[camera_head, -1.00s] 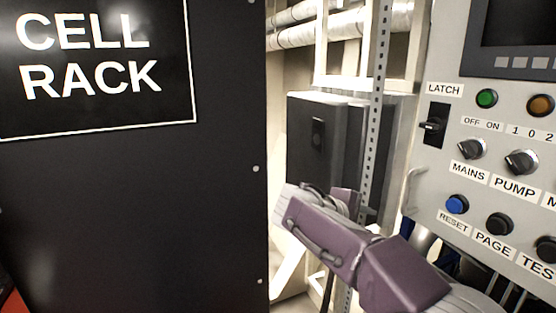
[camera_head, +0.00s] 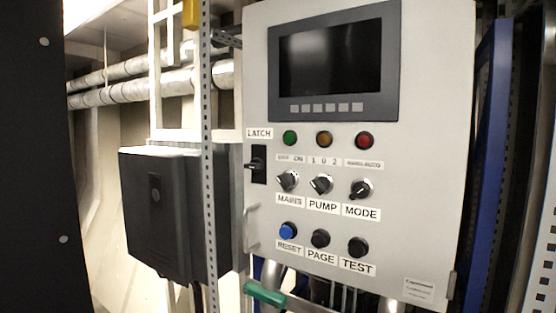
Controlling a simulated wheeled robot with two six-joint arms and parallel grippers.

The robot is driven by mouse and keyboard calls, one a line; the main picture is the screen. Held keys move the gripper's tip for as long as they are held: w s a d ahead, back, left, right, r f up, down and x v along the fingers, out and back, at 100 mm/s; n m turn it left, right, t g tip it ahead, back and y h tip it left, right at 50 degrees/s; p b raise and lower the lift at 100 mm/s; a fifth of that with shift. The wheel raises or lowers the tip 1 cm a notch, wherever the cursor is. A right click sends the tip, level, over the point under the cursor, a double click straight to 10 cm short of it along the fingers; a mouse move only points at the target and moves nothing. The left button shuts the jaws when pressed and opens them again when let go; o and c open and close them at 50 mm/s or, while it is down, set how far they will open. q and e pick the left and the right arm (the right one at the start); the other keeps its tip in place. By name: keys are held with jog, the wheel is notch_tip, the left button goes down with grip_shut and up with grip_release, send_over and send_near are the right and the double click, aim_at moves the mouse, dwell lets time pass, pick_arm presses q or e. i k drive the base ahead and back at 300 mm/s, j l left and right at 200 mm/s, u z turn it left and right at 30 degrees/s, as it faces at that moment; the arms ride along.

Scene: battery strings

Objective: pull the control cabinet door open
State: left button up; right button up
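The control cabinet door (camera_head: 400,240) is a light grey panel in the middle and right of the head view. It carries a screen, lamps, knobs and buttons. A black latch (camera_head: 257,165) under the LATCH label sits at its upper left edge, with its small lever lying about level. A pale bar handle (camera_head: 251,229) is on the lower left edge of the door. The door looks closed, though its left edge is partly hard to judge. Neither of my grippers is in view.
A dark box (camera_head: 165,210) and a perforated upright post (camera_head: 209,150) stand left of the door. A black panel (camera_head: 30,160) fills the left edge. A green handle-like part (camera_head: 265,294) is below the door. A blue upright frame (camera_head: 488,160) stands to the right.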

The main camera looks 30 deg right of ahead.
aim_at(379, 93)
jog(key=z, duration=1.45)
